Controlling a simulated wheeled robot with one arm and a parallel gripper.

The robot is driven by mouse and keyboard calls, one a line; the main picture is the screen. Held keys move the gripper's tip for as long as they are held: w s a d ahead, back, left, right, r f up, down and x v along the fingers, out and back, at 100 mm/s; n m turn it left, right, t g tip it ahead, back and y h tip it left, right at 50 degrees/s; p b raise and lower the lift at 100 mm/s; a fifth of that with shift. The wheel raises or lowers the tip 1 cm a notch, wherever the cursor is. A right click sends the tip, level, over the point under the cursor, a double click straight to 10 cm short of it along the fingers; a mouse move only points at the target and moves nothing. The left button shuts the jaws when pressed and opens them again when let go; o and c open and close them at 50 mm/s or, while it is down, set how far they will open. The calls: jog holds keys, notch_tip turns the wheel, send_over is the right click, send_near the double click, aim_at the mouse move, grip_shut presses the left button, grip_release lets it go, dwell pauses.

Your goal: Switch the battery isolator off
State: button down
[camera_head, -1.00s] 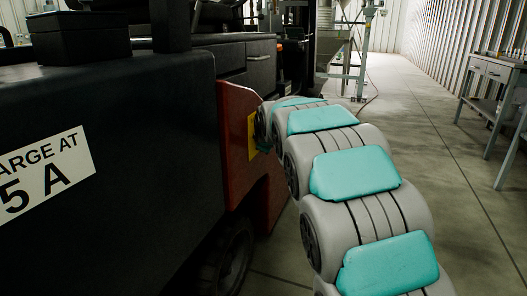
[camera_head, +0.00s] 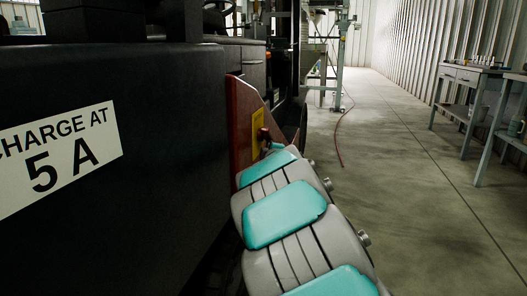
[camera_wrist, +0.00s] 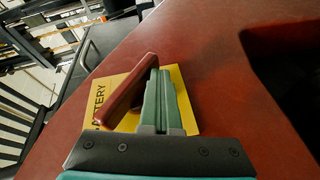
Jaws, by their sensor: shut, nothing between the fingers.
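The battery isolator is a red lever handle (camera_wrist: 126,94) on a yellow plate (camera_wrist: 187,112) with black lettering, of which "TTERY" shows in the wrist view. The plate (camera_head: 257,128) is on the red panel of a dark vehicle in the head view. The handle slants from upper right to lower left in the wrist view. My gripper (camera_wrist: 161,80) is shut and empty, its green fingers just right of the handle and in front of the plate. I cannot tell whether they touch the handle. In the head view my arm largely hides the gripper.
The dark vehicle side with a "CHARGE AT 5 A" label (camera_head: 59,153) fills the left. Grey workbenches (camera_head: 467,78) stand along the right wall. A red hose (camera_head: 340,135) lies on the floor. The concrete floor (camera_head: 410,160) between is open.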

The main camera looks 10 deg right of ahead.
jog(key=shift+w+d+f, duration=0.15)
jog(key=shift+w+d, duration=0.2)
jog(key=shift+w, duration=0.25)
dwell(1.2)
